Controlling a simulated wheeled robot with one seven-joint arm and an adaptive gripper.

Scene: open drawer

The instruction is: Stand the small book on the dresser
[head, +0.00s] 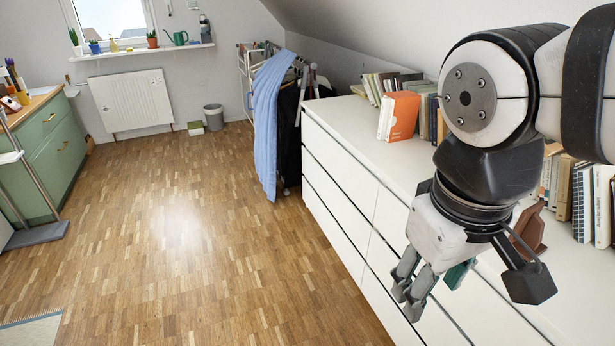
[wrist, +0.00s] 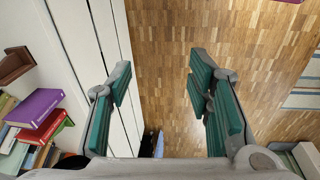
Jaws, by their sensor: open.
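The white dresser (head: 352,135) runs along the right wall, and its top edge shows in the wrist view (wrist: 62,60). Several books stand or lean on it; I cannot tell which is the small book. An orange book (head: 401,116) stands tilted at the front of the far row. In the wrist view a purple book (wrist: 33,107) and a red book (wrist: 45,132) lie at the left. My gripper (head: 428,288) hangs beside the dresser front, pointing down.
A brown wooden bookend (head: 532,228) stands on the dresser near more books (head: 590,200), partly behind my arm. A drying rack with a blue cloth (head: 268,105) stands past the dresser's far end. A green cabinet (head: 48,150) is at the left. The wooden floor between is clear.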

